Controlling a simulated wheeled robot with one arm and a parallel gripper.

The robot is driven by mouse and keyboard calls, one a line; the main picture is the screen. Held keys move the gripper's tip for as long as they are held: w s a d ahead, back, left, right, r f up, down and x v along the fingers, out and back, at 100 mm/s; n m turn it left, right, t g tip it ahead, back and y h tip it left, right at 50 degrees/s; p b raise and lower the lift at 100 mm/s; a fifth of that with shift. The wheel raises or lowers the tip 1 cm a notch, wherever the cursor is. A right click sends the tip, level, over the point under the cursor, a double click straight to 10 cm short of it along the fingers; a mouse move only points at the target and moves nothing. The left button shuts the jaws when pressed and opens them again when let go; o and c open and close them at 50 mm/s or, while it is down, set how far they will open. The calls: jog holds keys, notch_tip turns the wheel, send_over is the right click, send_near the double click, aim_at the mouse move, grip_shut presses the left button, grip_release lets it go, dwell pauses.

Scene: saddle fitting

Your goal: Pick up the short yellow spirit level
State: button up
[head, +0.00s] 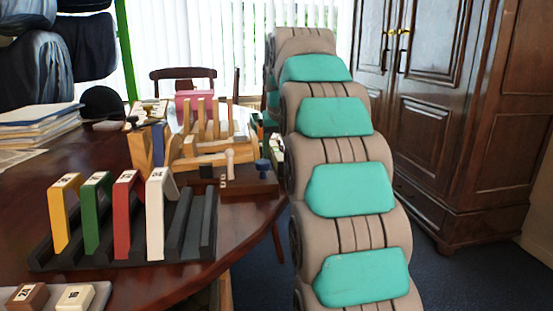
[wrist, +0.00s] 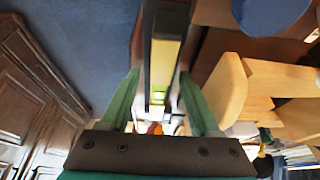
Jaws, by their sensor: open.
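In the wrist view, the spirit level (wrist: 163,66) is a long narrow bar with a pale yellow face, dark sides and a small green vial near its lower end. It lies lengthwise between the two green fingers of my gripper (wrist: 159,76). The gripper is open, with a gap showing between the level and each finger, wider on the left. The level's far end runs towards the top of the picture. In the head view I cannot make out the level or my gripper; my arm hides that area.
In the head view, a dark rack (head: 125,252) with yellow, green, red and white upright pieces stands on the round wooden table (head: 250,205). Wooden blocks (head: 205,160) stand behind it. A wooden wardrobe (head: 440,110) is at right. In the wrist view, wooden pieces (wrist: 230,90) are close right of the fingers.

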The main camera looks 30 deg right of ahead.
jog(key=shift+f, duration=0.1)
grip_shut()
dwell(0.5)
